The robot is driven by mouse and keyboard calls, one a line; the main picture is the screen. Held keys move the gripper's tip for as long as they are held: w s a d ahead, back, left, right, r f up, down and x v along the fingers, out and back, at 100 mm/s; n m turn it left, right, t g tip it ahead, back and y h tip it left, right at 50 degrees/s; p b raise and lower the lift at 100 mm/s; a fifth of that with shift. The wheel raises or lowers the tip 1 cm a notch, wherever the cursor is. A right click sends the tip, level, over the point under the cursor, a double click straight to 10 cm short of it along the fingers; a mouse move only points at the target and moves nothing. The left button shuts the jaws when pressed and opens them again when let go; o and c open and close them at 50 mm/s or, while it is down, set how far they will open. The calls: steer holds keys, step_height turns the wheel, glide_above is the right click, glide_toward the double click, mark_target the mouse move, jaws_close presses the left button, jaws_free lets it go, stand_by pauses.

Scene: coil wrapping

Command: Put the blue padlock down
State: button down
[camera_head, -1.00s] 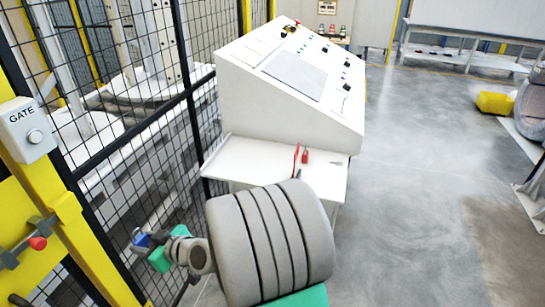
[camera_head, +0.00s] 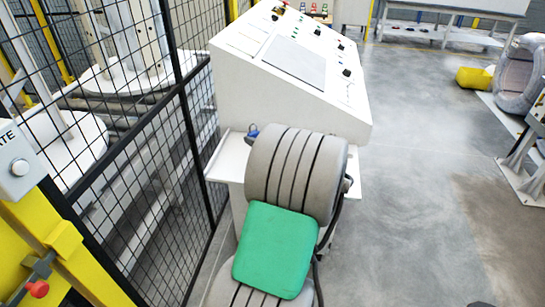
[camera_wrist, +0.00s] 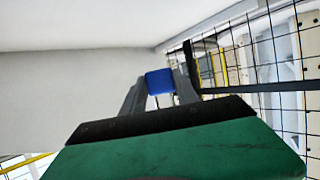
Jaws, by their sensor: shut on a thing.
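The blue padlock (camera_wrist: 159,82) is between the two grey fingertips of my gripper (camera_wrist: 160,90) in the wrist view, with its shackle partly visible below the body. My gripper is shut on it. In the head view a small part of the blue padlock (camera_head: 252,132) shows at the upper left of my arm, by the console's white ledge (camera_head: 228,166). My arm hides the gripper and most of the ledge there. I cannot tell whether the padlock touches the ledge.
The sloped white control console (camera_head: 290,105) rises right behind my arm. A black mesh fence (camera_head: 150,170) stands close on the left, with a yellow gate post (camera_head: 60,245). Grey floor (camera_head: 430,130) to the right is open. A yellow object (camera_head: 474,77) lies farther back.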

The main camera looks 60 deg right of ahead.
step_height(320, 180, down, 9)
steer(key=shift+s+d+r, duration=0.1)
steer(key=shift+s+r, duration=0.05)
steer(key=shift+r, duration=0.05)
steer(key=c, duration=0.9)
jaws_free()
steer(key=shift+p, duration=0.3)
